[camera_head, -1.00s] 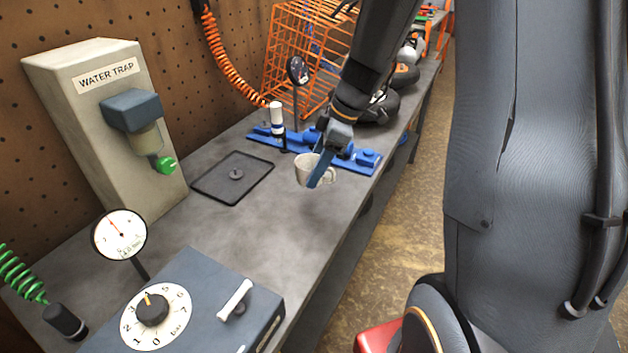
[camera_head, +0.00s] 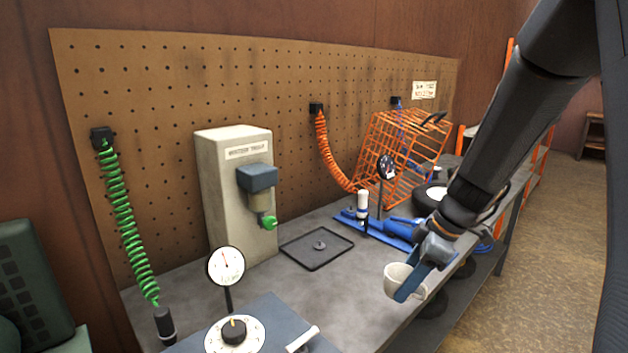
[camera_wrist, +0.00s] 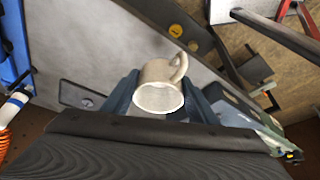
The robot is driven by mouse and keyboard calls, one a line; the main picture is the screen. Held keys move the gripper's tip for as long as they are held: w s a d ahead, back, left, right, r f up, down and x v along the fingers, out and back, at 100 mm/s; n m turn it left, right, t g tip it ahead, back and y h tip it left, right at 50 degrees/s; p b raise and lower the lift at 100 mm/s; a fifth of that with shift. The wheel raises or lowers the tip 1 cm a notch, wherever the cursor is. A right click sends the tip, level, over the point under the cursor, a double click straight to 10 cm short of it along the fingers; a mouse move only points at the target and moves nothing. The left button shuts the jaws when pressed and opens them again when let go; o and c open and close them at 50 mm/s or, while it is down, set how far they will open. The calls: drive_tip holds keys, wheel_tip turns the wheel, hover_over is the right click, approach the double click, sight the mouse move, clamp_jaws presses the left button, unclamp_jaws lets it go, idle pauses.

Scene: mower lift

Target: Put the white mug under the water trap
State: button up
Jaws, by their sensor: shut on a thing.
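The white mug (camera_head: 397,280) is off the bench, held in my gripper (camera_head: 416,283) near the bench's front edge. It also shows in the wrist view (camera_wrist: 158,92), between the two blue fingers, with its handle toward the top right. My gripper is shut on the mug. The water trap (camera_head: 258,190) is a dark block with a clear bowl and a green knob (camera_head: 268,223), fixed to a pale cabinet (camera_head: 218,180) left of the mug.
A dial gauge (camera_head: 226,266) and a blue box with a knob (camera_head: 270,315) stand in front. A blue tool rail (camera_head: 380,228) and an orange cage (camera_head: 405,150) stand behind the gripper.

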drive_tip(key=shift+s, duration=0.7)
drive_tip(key=shift+w+f+m, duration=0.3)
drive_tip(key=shift+f+m, duration=0.1)
drive_tip(key=shift+m, duration=0.2)
drive_tip(key=shift+s+a+f+m+t+h, duration=0.15)
drive_tip(key=shift+f+m+t, duration=0.1)
drive_tip(key=shift+m, duration=0.15)
drive_tip(key=shift+w+a+f+m+t+h, duration=0.15)
drive_tip(key=shift+m+t, duration=0.1)
drive_tip(key=shift+m, duration=0.15)
wheel_tip(320, 180, down, 3)
drive_tip(key=m+t+h, duration=0.1)
drive_tip(key=m, duration=0.4)
drive_tip(key=shift+a+r, duration=0.1)
drive_tip(key=f+m+h, duration=0.1)
drive_tip(key=m, duration=0.1)
drive_tip(key=f+m, duration=0.1)
drive_tip(key=m, duration=0.1)
drive_tip(key=f+m+t+h, duration=0.1)
drive_tip(key=m, duration=0.1)
drive_tip(key=shift+w+a+f+h, duration=0.15)
drive_tip(key=shift+a+f+h, duration=0.05)
drive_tip(key=shift+f+h, duration=0.1)
drive_tip(key=shift+d, duration=0.1)
